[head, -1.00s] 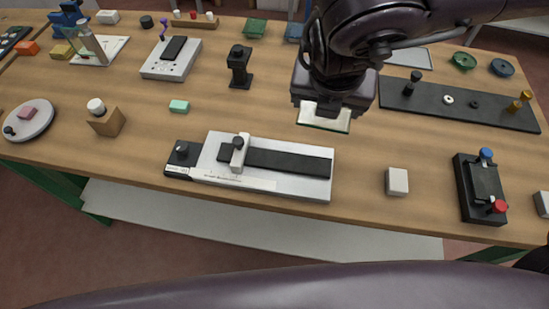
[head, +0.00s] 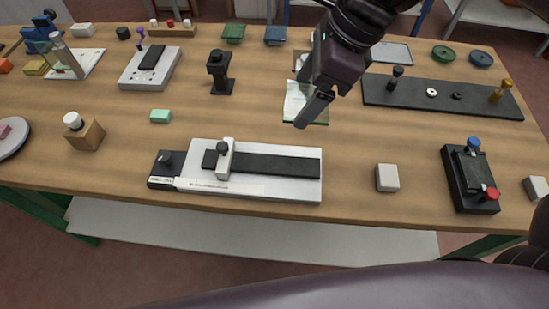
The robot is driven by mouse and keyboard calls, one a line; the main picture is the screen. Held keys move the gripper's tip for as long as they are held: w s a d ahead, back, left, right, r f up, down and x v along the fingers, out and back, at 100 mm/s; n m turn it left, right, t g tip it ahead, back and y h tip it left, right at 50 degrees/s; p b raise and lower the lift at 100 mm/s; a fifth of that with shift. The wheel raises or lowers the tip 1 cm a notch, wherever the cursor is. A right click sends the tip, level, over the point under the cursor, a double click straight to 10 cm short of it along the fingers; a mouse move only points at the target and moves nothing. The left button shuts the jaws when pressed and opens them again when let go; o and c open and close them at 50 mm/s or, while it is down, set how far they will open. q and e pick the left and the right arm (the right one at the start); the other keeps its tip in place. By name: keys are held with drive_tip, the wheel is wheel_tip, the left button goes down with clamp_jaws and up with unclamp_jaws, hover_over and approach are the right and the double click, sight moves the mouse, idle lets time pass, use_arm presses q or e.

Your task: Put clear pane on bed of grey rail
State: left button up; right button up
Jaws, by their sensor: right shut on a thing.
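The clear pane (head: 294,102), see-through with a greenish edge, is at the middle of the bench's far half. My right gripper (head: 316,106) is shut on it, and the fingers hide its right part. Whether the pane touches the bench is hard to tell. The grey rail (head: 308,190) lies at the front centre, a light grey base with a dark strip as its bed (head: 275,164). The bed right of the clamp is bare. My left gripper is out of view.
A pale block (head: 387,178) and a black fixture with blue and red knobs (head: 470,180) stand right of the rail. A long black plate (head: 415,98) lies behind. A mint block (head: 160,116) and a wooden block (head: 87,134) are left. Wood between pane and rail is clear.

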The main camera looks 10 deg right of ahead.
drive_tip(key=b, duration=0.1)
hover_over(292, 165)
drive_tip(key=d, duration=0.1)
wheel_tip(292, 165, down, 8)
drive_tip(key=f, duration=0.6)
drive_tip(key=shift+s+d+f+p, duration=0.15)
drive_tip(key=shift+s+f+p, duration=0.05)
drive_tip(key=shift+p, duration=0.15)
drive_tip(key=shift+f, duration=2.4)
drive_tip(key=o, duration=1)
drive_tip(key=shift+c, duration=0.2)
drive_tip(key=shift+r, duration=0.1)
drive_tip(key=b+v, duration=0.1)
drive_tip(key=v, duration=1.1)
